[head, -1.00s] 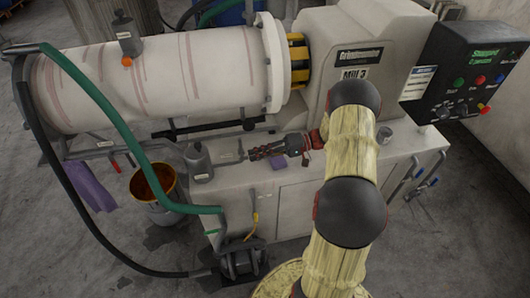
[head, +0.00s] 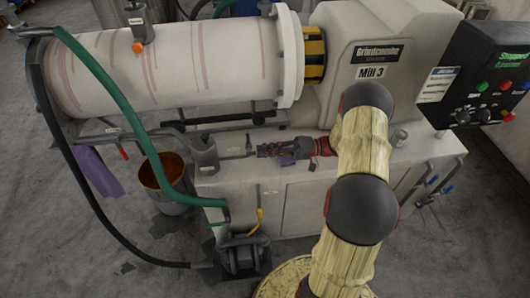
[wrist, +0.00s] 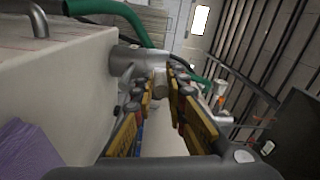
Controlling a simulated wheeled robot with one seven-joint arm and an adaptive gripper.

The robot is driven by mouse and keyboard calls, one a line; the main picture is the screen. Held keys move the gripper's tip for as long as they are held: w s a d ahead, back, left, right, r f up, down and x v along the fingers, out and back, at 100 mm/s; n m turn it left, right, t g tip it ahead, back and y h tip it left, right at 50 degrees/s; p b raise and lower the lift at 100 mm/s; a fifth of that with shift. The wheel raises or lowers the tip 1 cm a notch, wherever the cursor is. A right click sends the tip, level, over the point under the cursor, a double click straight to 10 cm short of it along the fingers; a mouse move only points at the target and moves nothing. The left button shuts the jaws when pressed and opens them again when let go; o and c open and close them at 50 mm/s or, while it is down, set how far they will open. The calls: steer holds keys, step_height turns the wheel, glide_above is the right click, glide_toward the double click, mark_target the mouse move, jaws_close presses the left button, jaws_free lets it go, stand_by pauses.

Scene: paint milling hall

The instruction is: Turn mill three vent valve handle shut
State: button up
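Mill three's white body (head: 390,40) and striped drum (head: 175,70) stand across the head view, the body labelled "Mill 3". My gripper (head: 259,151) points left above the mill's base cabinet, a short way right of a grey upright fitting (head: 204,154) with a rod on its side. In the wrist view my gripper (wrist: 162,88) has its yellow fingers apart, with a grey rounded end of the fitting (wrist: 125,62) seen beyond and between the tips. I cannot tell whether they touch. No handle is labelled clearly as the vent valve; an orange knob (head: 137,48) sits on the drum's top fitting.
A green hose (head: 95,75) and black hose (head: 65,175) loop at the left around an orange-filled bucket (head: 163,180). A small pump (head: 242,256) stands below the cabinet.

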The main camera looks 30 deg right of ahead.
steer(key=o, duration=0.3)
steer(key=shift+o, duration=0.2)
steer(key=v, duration=1.2)
stand_by(0.4)
